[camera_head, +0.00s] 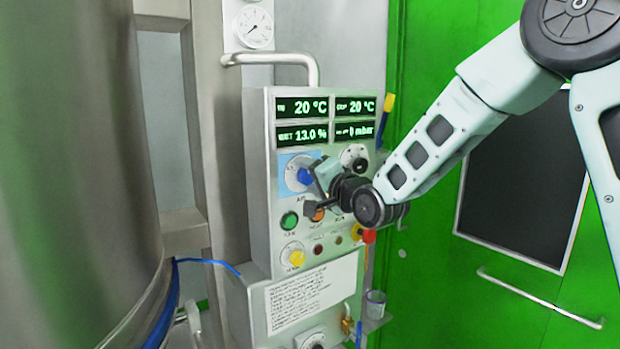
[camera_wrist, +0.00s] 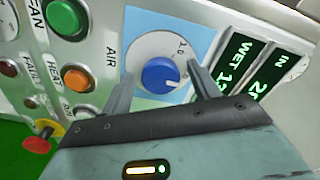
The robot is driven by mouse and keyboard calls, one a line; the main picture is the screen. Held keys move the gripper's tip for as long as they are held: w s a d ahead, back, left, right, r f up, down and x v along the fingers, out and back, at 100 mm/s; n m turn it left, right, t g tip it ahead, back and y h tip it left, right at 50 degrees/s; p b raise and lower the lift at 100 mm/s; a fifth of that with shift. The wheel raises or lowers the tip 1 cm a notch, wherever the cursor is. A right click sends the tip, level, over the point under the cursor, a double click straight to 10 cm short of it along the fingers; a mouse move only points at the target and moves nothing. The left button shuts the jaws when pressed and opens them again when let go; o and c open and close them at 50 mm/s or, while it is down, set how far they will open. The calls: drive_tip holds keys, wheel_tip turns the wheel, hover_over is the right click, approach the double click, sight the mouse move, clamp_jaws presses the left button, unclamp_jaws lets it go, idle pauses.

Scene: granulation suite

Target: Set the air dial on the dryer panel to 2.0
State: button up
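The air dial is a blue knob (camera_head: 304,176) on a white scale disc within a light blue square on the dryer panel (camera_head: 258,190). In the wrist view the knob (camera_wrist: 158,76) lies between my fingertips, with the AIR label beside it. A small white mark shows on the knob's lower right edge. A "1.0" is readable on the scale; the other figures are too small or hidden. My gripper (camera_wrist: 161,80) is open, one finger on each side of the knob with gaps showing. It also shows in front of the panel in the head view (camera_head: 313,192).
Displays (camera_head: 302,107) sit above. A steel vessel (camera_head: 75,170) stands left; a green door (camera_head: 440,270) is right.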

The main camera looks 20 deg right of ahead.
drive_tip(key=b+v, duration=0.6)
drive_tip(key=v, duration=1.1)
drive_tip(key=shift+s, duration=0.2)
drive_tip(key=s+a+f+n+g+h, duration=0.1)
drive_tip(key=s+a+f+n+g, duration=0.35)
drive_tip(key=f, duration=0.35)
drive_tip(key=s+a+f+n+g+h, duration=0.1)
drive_tip(key=s+a+f+n+g, duration=0.35)
drive_tip(key=f, duration=0.35)
drive_tip(key=s+a+f+n+g+h, duration=0.1)
drive_tip(key=s+f+n+g, duration=0.2)
drive_tip(key=s, duration=0.5)
drive_tip(key=s+a+f+n+g+h, duration=0.1)
drive_tip(key=s+f+n+g+h, duration=0.1)
drive_tip(key=s, duration=0.7)
drive_tip(key=f+n+g, duration=0.1)
drive_tip(key=n+g, duration=0.1)
drive_tip(key=g, duration=0.1)
drive_tip(key=shift+a+n, duration=0.35)
drive_tip(key=shift+n, duration=0.05)
